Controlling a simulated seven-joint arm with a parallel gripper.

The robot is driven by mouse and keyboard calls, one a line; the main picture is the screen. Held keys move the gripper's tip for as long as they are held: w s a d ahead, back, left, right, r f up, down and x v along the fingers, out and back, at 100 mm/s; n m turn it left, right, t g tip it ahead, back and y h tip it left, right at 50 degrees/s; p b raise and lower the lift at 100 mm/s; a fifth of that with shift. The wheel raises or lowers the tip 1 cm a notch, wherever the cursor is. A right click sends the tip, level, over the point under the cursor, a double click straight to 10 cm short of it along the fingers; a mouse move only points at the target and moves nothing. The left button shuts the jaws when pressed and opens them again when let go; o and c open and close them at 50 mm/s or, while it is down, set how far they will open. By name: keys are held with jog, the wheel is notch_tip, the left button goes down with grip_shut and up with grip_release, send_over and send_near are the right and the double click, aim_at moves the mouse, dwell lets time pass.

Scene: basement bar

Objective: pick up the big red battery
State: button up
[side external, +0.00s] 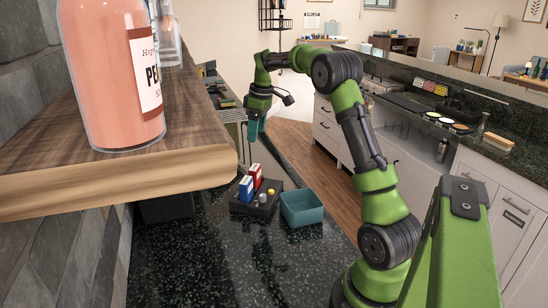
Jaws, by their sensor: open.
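A red block (257,171) with a white part, likely the big red battery, stands upright in a dark tray (241,209) on the black speckled counter. A blue and white block (246,188) stands in front of it, to its left. Small cylinders (263,197), one with a yellow top, stand in the tray to the right. My gripper (253,136) is open, above and behind the tray, with its fingers pointing down. It looks clear of the red block. The lower part of the red block is partly hidden.
An open teal bin (303,222) stands right of the tray. A wooden shelf (190,179) with a pink bottle (112,80) juts out at the left, close to the camera. The counter in front of the tray (240,262) is clear.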

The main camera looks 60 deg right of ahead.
aim_at(255, 167)
jog(key=f, duration=0.3)
jog(key=w+f, duration=0.1)
jog(key=f, duration=0.6)
jog(key=shift+w+a+f, duration=0.25)
jog(key=shift+s+f, duration=0.1)
jog(key=shift+f, duration=2.7)
jog(key=c, duration=0.8)
jog(key=shift+d+r, duration=0.1)
jog(key=shift+c, duration=0.2)
